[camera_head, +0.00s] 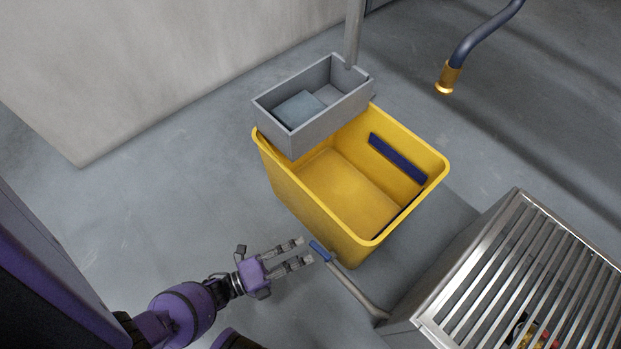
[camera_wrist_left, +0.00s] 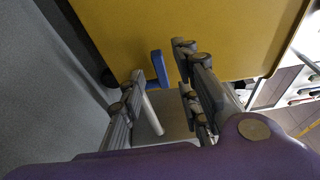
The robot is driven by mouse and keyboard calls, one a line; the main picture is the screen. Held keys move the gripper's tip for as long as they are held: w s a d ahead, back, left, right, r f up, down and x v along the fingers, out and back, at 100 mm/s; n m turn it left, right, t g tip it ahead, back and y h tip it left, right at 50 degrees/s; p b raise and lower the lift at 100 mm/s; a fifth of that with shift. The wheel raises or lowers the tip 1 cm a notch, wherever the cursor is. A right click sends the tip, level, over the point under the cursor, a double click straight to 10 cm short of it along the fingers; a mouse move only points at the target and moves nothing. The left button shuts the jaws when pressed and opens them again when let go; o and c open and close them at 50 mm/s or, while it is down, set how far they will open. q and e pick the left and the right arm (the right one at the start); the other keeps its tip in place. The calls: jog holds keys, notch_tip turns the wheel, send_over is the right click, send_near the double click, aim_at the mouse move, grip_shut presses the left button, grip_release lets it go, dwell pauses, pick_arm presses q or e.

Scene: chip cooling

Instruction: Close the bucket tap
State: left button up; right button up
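The yellow bucket (camera_head: 312,217) stands on the grey floor in the middle of the head view. Its tap shows as a blue handle (camera_head: 320,251) beside a pale grey pipe (camera_head: 352,288) at the bucket's near lower side. My left gripper (camera_head: 303,251) is open and empty, its fingertips just left of the blue handle. In the left wrist view, the blue handle (camera_wrist_left: 158,68) appears between the two spread fingers, in front of the yellow wall; contact cannot be told. The pipe (camera_wrist_left: 152,112) shows below it. My right gripper is not in view.
A grey box (camera_head: 318,121) with a pole sits on the bucket's back rim. A dark blue strip (camera_head: 398,158) lies inside the bucket. A slatted metal unit (camera_head: 490,275) stands at right. A hose with a brass end (camera_head: 447,78) hangs at upper right. Floor at left is clear.

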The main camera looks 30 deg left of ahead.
aim_at(314, 249)
pick_arm(q)
jog(key=shift+x, duration=1.8)
grip_shut()
